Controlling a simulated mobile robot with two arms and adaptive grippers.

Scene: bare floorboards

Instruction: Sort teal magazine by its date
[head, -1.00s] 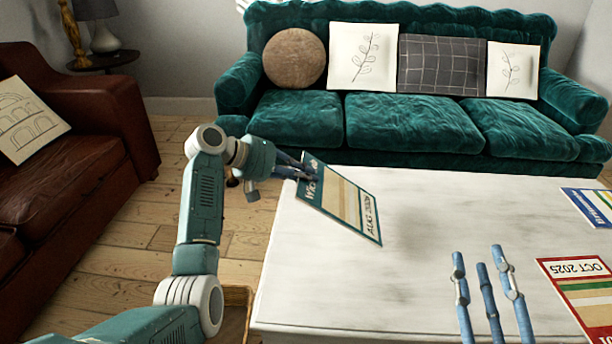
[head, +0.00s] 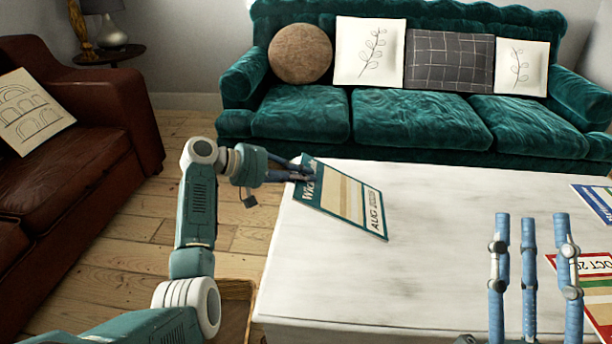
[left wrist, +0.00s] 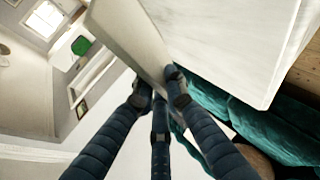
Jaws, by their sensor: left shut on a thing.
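The teal magazine (head: 342,200), with tan stripes and a date starting "AUG", is tilted over the left end of the white table (head: 420,280). My left gripper (head: 304,172) is shut on its left edge. In the left wrist view the magazine (left wrist: 128,32) shows its pale side, held at the fingertips (left wrist: 160,92). I cannot tell whether its lower edge touches the table. My right gripper (head: 530,225) is open and empty, its fingers pointing up over the table's right part.
A red magazine (head: 598,280) dated "OCT 20.." lies at the table's right, partly behind my right gripper. A blue magazine (head: 598,200) lies further back. A wicker basket (head: 236,292) stands on the floor left of the table. The table's middle is clear.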

